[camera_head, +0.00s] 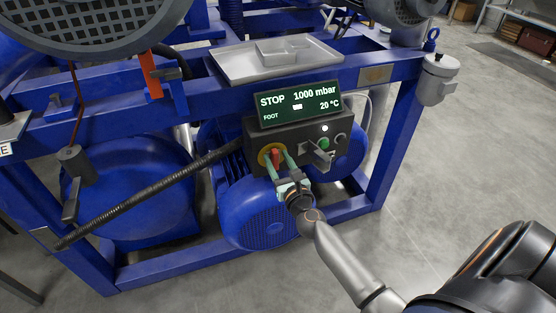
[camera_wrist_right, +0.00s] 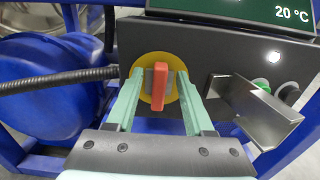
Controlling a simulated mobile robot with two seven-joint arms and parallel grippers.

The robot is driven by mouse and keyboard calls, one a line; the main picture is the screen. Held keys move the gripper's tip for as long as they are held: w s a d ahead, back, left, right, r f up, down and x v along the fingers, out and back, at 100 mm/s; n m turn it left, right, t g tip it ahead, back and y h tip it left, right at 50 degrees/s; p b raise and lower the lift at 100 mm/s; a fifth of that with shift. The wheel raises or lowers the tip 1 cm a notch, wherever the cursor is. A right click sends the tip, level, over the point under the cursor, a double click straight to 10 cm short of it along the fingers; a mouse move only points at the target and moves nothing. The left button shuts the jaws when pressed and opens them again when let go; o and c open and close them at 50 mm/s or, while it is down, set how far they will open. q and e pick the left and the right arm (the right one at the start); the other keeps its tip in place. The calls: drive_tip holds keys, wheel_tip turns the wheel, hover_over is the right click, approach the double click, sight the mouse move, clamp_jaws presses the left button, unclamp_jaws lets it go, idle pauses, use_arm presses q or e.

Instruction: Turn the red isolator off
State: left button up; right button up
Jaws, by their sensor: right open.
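The red isolator (camera_head: 276,156) is a red handle on a round yellow plate, on the left of a dark control box. In the right wrist view the red handle (camera_wrist_right: 160,86) stands upright on the yellow disc (camera_wrist_right: 147,68). My right gripper (camera_head: 281,163) is open, its two pale green fingers pointing at the isolator. In the right wrist view the fingers (camera_wrist_right: 160,92) lie to either side of the handle, with a gap on both sides. I cannot tell how far the tips are from the plate. My left gripper is not in view.
A grey metal lever or guard (camera_wrist_right: 257,108) sticks out right of the isolator, close to the right finger. A green button (camera_head: 323,143) is beyond it. A display (camera_head: 300,104) reads STOP, 1000 mbar, 20 °C. A black corrugated hose (camera_head: 150,194) runs to the box's left side.

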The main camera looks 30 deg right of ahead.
clamp_jaws()
idle(0.5)
